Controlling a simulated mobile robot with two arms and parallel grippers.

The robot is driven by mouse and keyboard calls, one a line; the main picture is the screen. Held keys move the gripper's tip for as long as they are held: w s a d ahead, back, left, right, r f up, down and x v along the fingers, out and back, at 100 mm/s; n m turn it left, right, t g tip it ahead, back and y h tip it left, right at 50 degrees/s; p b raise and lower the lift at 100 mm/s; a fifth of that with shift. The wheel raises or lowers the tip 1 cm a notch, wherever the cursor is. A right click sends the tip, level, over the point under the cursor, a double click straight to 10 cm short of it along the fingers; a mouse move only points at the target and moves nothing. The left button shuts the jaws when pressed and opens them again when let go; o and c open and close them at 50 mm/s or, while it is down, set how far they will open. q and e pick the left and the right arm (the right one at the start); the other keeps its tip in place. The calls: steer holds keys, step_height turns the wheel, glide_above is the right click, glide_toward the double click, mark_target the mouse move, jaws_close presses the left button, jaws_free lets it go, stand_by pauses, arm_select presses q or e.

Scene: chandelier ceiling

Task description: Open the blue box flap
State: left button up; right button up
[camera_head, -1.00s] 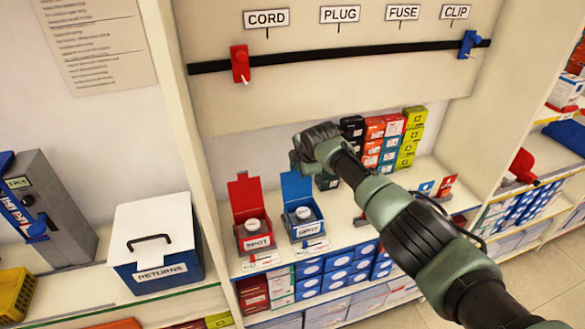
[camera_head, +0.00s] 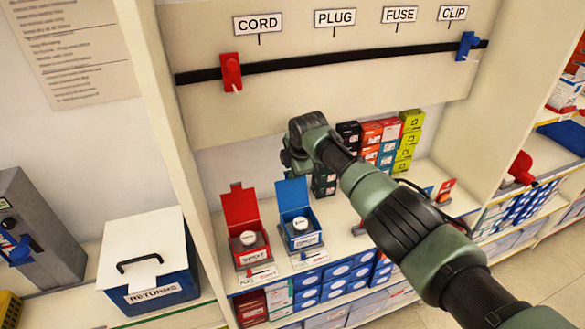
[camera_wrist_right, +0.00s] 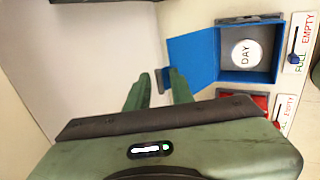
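The blue box (camera_head: 300,236) stands on the shelf with its blue flap (camera_head: 292,194) raised upright at the back. In the right wrist view the blue box (camera_wrist_right: 274,70) shows its inside, with a round white thing marked DAY, and its flap (camera_wrist_right: 193,58) stands swung away to the left. My right gripper (camera_head: 289,159) is above and behind the raised flap in the head view. In the right wrist view its fingers (camera_wrist_right: 160,88) are apart, near the flap's outer edge; contact cannot be told. My left gripper is not in view.
A red box (camera_head: 252,255) with its flap raised stands left of the blue box. Stacked small cartons (camera_head: 388,150) stand behind to the right. A RETURNS box (camera_head: 155,278) is at lower left. A panel with a black rail (camera_head: 330,60) hangs above.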

steer(key=shift+w+a+f, duration=0.15)
steer(key=shift+w+f, duration=0.05)
steer(key=shift+f, duration=0.25)
steer(key=shift+r, duration=0.1)
steer(key=shift+r, duration=0.15)
steer(key=shift+s+r, duration=0.1)
steer(key=shift+r, duration=0.3)
steer(key=v, duration=0.6)
steer(key=shift+s+r, duration=0.2)
steer(key=shift+s, duration=0.2)
